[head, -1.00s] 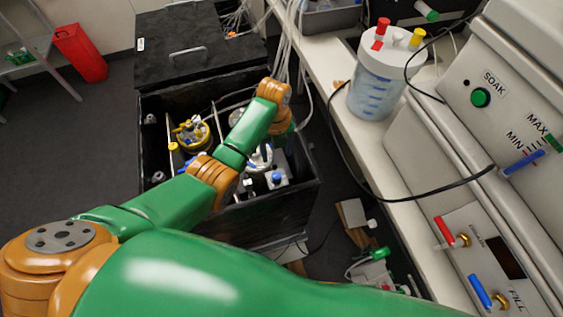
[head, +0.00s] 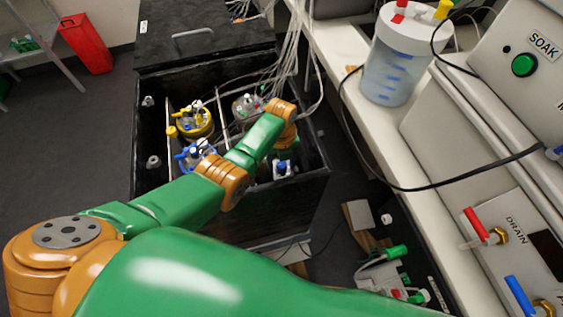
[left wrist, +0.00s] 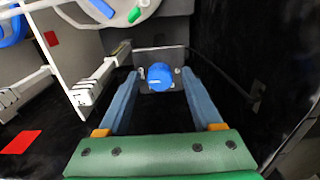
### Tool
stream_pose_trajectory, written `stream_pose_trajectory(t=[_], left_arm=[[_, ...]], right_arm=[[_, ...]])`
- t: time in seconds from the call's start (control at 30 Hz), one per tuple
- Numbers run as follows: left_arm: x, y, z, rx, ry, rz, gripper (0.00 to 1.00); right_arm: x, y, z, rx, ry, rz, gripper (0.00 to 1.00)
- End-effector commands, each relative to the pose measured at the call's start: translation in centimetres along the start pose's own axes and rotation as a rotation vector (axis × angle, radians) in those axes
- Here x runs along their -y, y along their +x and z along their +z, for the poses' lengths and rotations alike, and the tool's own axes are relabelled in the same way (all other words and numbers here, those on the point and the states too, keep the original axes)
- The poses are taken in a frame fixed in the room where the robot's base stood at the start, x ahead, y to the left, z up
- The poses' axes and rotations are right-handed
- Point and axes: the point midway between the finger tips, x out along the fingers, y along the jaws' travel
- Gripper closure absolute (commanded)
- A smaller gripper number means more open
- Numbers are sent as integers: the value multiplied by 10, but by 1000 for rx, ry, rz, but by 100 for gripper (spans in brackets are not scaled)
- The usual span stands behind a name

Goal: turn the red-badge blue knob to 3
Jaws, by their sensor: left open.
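A round blue knob (left wrist: 160,77) on a grey metal plate (left wrist: 145,58) is in the middle of the left wrist view. A pale line shows on its face. In the head view a blue knob (head: 282,168) shows inside the black box, just below my wrist. My left gripper (left wrist: 160,73) is open. Its two blue-grey fingers point at the plate, one on each side of the knob in the picture, with gaps visible. I cannot tell whether the tips reach its depth. A small red square (left wrist: 50,38) and a larger red patch (left wrist: 18,142) lie left of the knob.
The open black box (head: 275,215) holds vessels with yellow (head: 194,122) and blue (head: 197,154) fittings. Its dark wall is close on the right in the left wrist view. White clamp arms (left wrist: 85,92) stand left of the fingers. Cables hang at the box's back right.

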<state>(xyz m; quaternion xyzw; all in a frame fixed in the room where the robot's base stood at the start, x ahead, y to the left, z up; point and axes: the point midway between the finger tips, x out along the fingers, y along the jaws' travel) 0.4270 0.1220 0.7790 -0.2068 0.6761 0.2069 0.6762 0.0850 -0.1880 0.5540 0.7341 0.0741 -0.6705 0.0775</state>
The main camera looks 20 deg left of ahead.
Motion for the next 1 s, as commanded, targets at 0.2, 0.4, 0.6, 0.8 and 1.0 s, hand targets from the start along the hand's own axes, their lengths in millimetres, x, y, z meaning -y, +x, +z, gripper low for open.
stream_pose_trajectory(t=[0.2,0.4,0.6,0.8,1.0], left_arm=[[0,0,0,0,0,0,74],[0,0,0,0,0,0,100],[0,-1,0,-1,-22,1,100],[0,-2,0,-1,-117,1,100],[0,-2,0,-1,-285,1,100]], right_arm=[[0,0,-1,-1,0,0,50],[0,0,-1,-2,0,0,50],[0,-1,-1,-2,0,1,50],[-1,-5,-1,-2,0,1,50],[-1,-10,-2,-1,0,1,50]])
